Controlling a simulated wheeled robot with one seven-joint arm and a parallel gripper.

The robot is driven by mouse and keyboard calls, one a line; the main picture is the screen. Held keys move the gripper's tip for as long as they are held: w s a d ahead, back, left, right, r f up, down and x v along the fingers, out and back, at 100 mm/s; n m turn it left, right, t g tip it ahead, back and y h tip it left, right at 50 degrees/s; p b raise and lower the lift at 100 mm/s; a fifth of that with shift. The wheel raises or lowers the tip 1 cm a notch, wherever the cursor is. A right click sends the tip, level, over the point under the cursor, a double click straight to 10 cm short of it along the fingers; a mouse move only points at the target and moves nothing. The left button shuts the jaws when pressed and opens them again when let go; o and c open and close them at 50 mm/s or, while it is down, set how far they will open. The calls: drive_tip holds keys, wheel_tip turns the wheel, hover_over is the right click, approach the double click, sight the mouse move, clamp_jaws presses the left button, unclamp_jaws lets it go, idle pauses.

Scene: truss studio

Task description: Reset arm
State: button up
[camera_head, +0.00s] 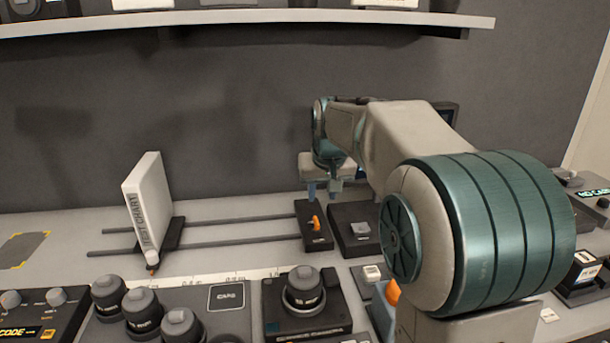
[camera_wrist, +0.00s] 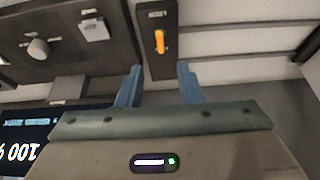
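My gripper (camera_head: 322,189) is at the far side of the desk, above a small dark box with an orange lever (camera_head: 314,224). In the wrist view my gripper's two blue fingers (camera_wrist: 156,86) are spread apart with nothing between their tips. The box's orange lever (camera_wrist: 160,41) shows beyond the fingertips, apart from them. My arm reaches in from the right and hides part of the desk and back wall.
A white upright panel (camera_head: 148,205) stands on a carriage on two dark rails (camera_head: 235,230). Several knobbed units, including a dark one with a large round knob (camera_head: 303,290), line the near desk. A shelf (camera_head: 240,17) runs above.

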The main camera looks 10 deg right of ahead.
drive_tip(key=s+f+p, duration=0.2)
drive_tip(key=s, duration=1.2)
drive_tip(key=s+f+g+p, duration=0.1)
drive_tip(key=s+f+p, duration=0.2)
drive_tip(key=s, duration=1.1)
drive_tip(key=shift+f+g, duration=0.2)
drive_tip(key=shift+g, duration=0.1)
drive_tip(key=shift+o, duration=0.4)
